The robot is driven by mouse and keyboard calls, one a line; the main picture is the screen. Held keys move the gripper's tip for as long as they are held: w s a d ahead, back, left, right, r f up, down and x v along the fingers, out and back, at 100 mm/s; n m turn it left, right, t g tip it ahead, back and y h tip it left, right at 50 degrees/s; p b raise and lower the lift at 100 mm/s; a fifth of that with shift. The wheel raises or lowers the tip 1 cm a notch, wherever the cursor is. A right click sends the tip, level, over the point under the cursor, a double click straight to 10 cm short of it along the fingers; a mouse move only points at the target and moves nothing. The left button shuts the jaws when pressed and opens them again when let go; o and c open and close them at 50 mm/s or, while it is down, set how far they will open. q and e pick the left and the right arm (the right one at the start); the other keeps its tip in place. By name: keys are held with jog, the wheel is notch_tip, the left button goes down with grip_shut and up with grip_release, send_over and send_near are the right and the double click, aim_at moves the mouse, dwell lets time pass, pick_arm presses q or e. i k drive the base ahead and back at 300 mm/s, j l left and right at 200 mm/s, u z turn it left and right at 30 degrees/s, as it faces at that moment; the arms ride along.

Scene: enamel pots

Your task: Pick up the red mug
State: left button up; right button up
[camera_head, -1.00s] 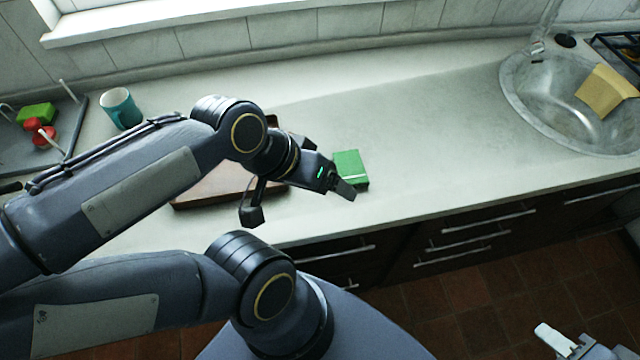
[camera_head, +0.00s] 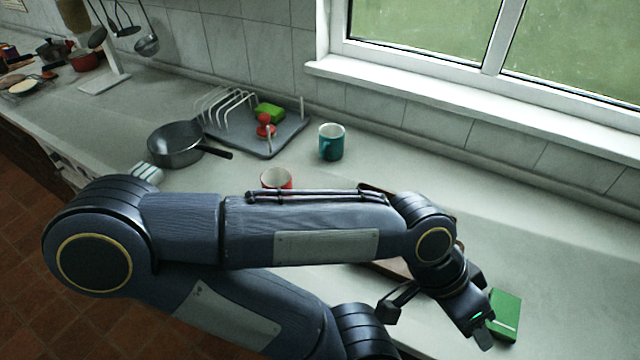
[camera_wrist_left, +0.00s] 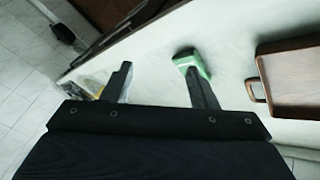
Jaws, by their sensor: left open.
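The red mug (camera_head: 277,178) stands on the worktop just behind my left forearm in the head view. Its pale inside and red upper side show; its lower part is hidden by the arm. My left gripper (camera_head: 436,322) is open and empty, well to the right of the mug and near the green box. In the left wrist view its two fingers (camera_wrist_left: 160,86) are spread apart, and the mug does not show there. My right gripper is not in view.
A teal mug (camera_head: 331,142) stands behind the red mug. A frying pan (camera_head: 176,144) and a dish rack tray (camera_head: 288,138) are to the left. A wooden tray (camera_wrist_left: 296,78) lies partly under my arm. A green box (camera_head: 506,312) is beside the gripper.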

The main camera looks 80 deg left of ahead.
aim_at(272, 178)
jog(key=u, duration=3)
jog(key=j, duration=0.25)
jog(key=i+j+z, duration=0.1)
jog(key=i+j, duration=0.2)
jog(key=j, duration=0.15)
jog(key=i+j+z, duration=0.1)
jog(key=i+j, duration=0.3)
jog(key=j, duration=0.3)
jog(key=i+j+z, duration=0.1)
jog(key=i+j, duration=0.15)
jog(key=j, duration=0.05)
